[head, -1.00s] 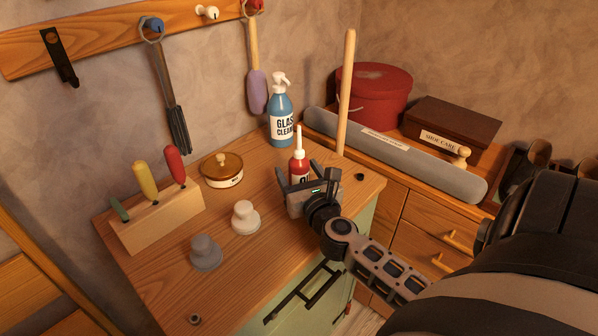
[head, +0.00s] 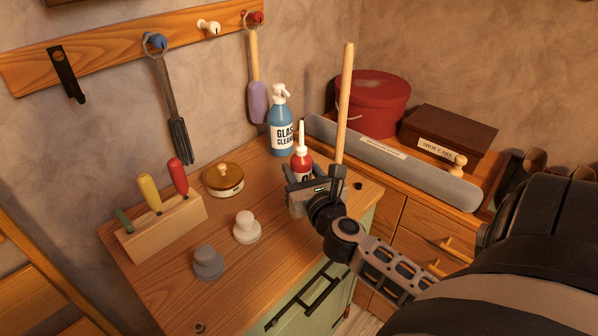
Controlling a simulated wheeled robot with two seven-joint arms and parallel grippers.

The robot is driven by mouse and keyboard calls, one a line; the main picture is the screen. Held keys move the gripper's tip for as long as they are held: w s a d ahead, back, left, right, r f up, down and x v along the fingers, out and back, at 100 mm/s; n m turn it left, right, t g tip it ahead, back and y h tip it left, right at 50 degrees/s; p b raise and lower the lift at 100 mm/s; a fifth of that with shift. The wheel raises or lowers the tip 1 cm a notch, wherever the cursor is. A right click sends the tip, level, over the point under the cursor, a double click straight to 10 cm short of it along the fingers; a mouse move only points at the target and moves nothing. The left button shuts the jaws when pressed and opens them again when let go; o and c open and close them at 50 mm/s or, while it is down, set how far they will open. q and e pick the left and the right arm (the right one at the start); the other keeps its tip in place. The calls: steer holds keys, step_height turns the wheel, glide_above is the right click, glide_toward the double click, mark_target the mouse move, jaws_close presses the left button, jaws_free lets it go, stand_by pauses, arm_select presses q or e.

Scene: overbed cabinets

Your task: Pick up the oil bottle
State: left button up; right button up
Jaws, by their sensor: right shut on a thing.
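The oil bottle (head: 301,163) is a small red bottle with a white pointed nozzle and a dark label. It stands upright over the wooden cabinet top (head: 253,280), in front of the glass cleaner. My right gripper (head: 303,182) is shut on the oil bottle, with its body hiding the bottle's lower part. I cannot tell whether the bottle's base touches the wood. My left gripper is not in view.
A blue glass cleaner bottle (head: 281,128) stands just behind. A wooden stick (head: 345,105) rises to the right. A round brass-lidded tin (head: 223,180), a white knob (head: 247,227), a grey knob (head: 208,262) and a tool block (head: 165,226) stand to the left.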

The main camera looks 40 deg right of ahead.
steer(key=s+r, duration=0.1)
steer(key=s+a+r, duration=0.1)
steer(key=r, duration=0.1)
steer(key=s+r, duration=0.1)
steer(key=shift+s+a+r, duration=0.25)
steer(key=shift+a+r, duration=0.05)
steer(key=shift+a, duration=0.05)
glide_toward(302, 156)
step_height(302, 156, up, 3)
steer(key=s, duration=0.1)
arm_select(q)
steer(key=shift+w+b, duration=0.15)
steer(key=shift+b, duration=0.15)
arm_select(e)
steer(key=shift+a+r, duration=0.15)
steer(key=shift+a, duration=0.25)
steer(key=o, duration=0.3)
steer(key=c, duration=0.3)
